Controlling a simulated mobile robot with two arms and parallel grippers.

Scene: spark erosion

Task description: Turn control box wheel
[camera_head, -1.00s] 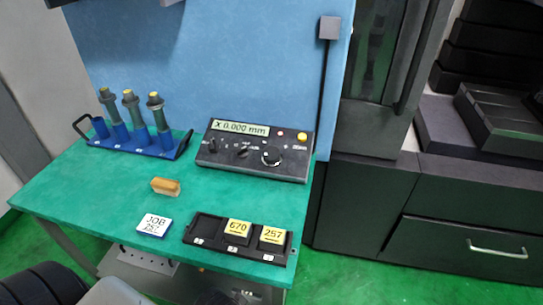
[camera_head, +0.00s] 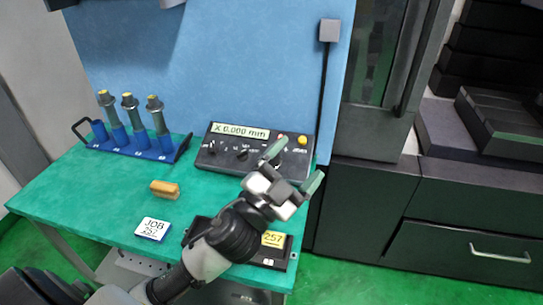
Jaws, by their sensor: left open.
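The black control box (camera_head: 222,155) stands at the back right of the green table. Its display reads "X 0.000 mm". Small knobs show on its face, and a yellow button (camera_head: 303,140) is at its upper right. The round wheel on its right part is mostly hidden behind my gripper. My left gripper (camera_head: 295,168) is open and empty, with its two green-tipped fingers apart over the right part of the box. I cannot tell whether they touch it. My right gripper is not in view.
A blue rack (camera_head: 165,153) with several tool holders stands at the back left. A tan block (camera_head: 165,189) and a JOB card (camera_head: 153,229) lie on the green table (camera_head: 90,195). A black tray (camera_head: 291,246) with a yellow 257 tag (camera_head: 273,239) is partly under my arm. A dark machine stands right.

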